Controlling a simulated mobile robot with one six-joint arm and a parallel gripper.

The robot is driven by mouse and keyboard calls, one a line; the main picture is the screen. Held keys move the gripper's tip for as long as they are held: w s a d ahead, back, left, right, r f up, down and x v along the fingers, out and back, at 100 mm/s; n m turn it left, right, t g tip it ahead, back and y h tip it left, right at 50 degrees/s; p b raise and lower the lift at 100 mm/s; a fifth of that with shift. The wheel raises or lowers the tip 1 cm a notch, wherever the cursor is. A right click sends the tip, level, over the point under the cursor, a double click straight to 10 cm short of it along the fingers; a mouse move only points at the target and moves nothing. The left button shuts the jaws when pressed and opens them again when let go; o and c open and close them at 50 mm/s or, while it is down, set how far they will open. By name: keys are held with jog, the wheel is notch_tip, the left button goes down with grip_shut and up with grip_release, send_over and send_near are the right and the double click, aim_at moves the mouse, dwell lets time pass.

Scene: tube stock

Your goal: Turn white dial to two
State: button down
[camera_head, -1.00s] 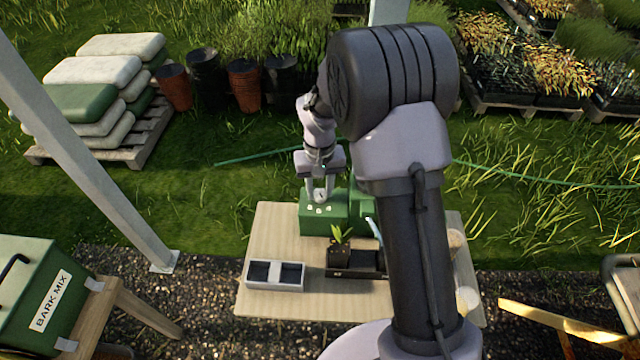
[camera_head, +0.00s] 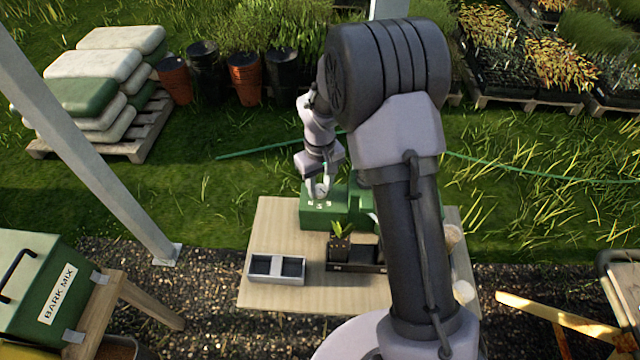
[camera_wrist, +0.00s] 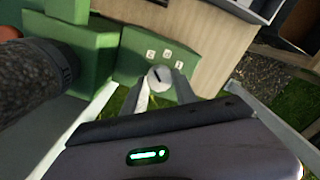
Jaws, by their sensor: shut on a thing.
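The white dial (camera_wrist: 159,77) sits on the front of a green box, with a dark pointer line across its face. Several small white number labels (camera_wrist: 166,56) are beside it; their digits are too small to read for certain. My gripper (camera_wrist: 160,84) is shut on the dial, one finger on each side, in the wrist view. In the head view my gripper (camera_head: 318,190) reaches down to the green box (camera_head: 322,217) at the back of the table; the dial there is mostly hidden between the fingers.
The wooden table (camera_head: 262,232) holds a grey two-compartment tray (camera_head: 276,282) and a dark tray with a potted plant (camera_head: 339,247). A second green block (camera_head: 362,205) adjoins the box on the right. My arm hides part of the table's right side.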

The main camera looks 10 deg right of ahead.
aim_at(320, 188)
jog(key=c, duration=1)
grip_release()
jog(key=shift+o, duration=0.2)
jog(key=shift+r, duration=0.1)
notch_tip(320, 188, up, 17)
jog(key=p, duration=0.4)
jog(key=shift+p, duration=0.4)
jog(key=shift+r, duration=0.1)
